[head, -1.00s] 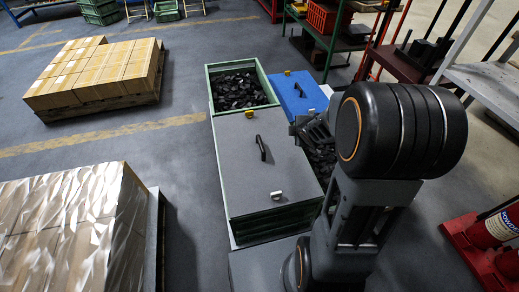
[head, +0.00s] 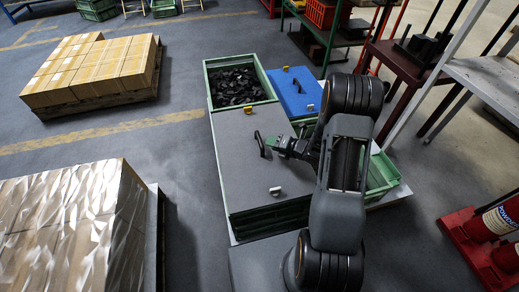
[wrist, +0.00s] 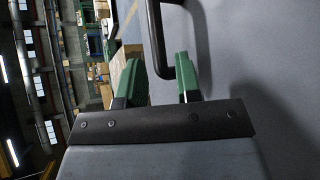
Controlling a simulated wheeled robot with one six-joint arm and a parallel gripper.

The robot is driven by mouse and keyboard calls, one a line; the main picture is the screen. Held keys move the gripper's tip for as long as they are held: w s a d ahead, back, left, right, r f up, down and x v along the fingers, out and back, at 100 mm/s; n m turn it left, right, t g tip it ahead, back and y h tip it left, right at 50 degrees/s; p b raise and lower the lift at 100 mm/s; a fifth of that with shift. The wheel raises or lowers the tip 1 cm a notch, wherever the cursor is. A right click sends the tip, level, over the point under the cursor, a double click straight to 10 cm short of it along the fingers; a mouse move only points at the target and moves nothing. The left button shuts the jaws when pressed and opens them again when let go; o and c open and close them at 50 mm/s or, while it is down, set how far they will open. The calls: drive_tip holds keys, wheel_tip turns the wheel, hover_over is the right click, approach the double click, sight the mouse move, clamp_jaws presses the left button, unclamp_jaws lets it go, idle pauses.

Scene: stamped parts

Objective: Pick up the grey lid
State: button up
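The grey lid (head: 240,175) lies flat on a green crate, with a black bar handle (head: 259,143) standing up near its middle. In the wrist view the lid's grey face (wrist: 265,60) fills the right side. My gripper (head: 278,147) is just right of the handle in the head view. In the wrist view my gripper (wrist: 160,75) has its two green fingers spread apart. The lower end of the handle (wrist: 155,40) reaches into the gap between the fingertips. I see no finger closed on it.
A blue lid (head: 296,92) lies on the crate behind right. An open green crate of dark parts (head: 237,87) stands behind the grey lid. Another green crate (head: 384,176) is partly hidden by my arm. Pallets of boxes (head: 95,72) stand left, with floor between.

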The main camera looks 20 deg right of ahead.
sight(260, 140)
drive_tip(key=shift+b+x, duration=0.9)
drive_tip(key=shift+x, duration=2.55)
drive_tip(key=shift+a, duration=0.15)
clamp_jaws()
drive_tip(key=shift+r, duration=0.15)
